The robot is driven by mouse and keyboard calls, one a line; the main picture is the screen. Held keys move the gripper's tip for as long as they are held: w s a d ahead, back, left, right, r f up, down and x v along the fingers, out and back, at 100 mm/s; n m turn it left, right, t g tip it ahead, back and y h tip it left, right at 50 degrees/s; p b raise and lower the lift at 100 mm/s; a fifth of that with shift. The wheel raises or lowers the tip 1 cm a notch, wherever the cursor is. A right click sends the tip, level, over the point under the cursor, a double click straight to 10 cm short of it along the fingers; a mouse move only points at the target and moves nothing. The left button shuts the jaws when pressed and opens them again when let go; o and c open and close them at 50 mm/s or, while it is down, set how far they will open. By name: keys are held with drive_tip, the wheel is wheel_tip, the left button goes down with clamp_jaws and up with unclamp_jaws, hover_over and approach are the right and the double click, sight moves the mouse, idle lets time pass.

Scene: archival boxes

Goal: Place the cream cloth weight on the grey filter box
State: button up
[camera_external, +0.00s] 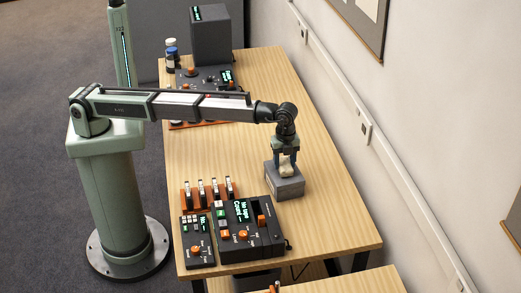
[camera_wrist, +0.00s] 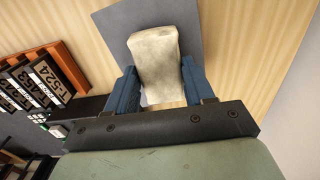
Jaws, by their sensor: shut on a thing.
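The grey filter box (camera_external: 286,187) sits on the wooden table, right of the middle. My gripper (camera_external: 287,163) points down over it, shut on the cream cloth weight (camera_external: 286,170). In the external view the weight is at the top face of the box; I cannot tell whether it touches. In the wrist view the weight (camera_wrist: 156,62) stands between the two blue fingers of my gripper (camera_wrist: 163,85). The grey box top (camera_wrist: 112,22) shows behind the weight, and part of it is hidden by the weight and the gripper.
A black device with orange knobs (camera_external: 248,228) stands near the front of the table, close to the box. An orange rack (camera_external: 208,193) with several labelled items is left of the box. More devices and a dark grey box (camera_external: 210,35) stand at the back. Table right of the box is clear.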

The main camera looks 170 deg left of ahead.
sight(284, 163)
drive_tip(key=shift+f, duration=0.25)
drive_tip(key=o, duration=1.4)
drive_tip(key=shift+c, duration=0.2)
wheel_tip(284, 163, up, 12)
drive_tip(key=shift+r, duration=0.2)
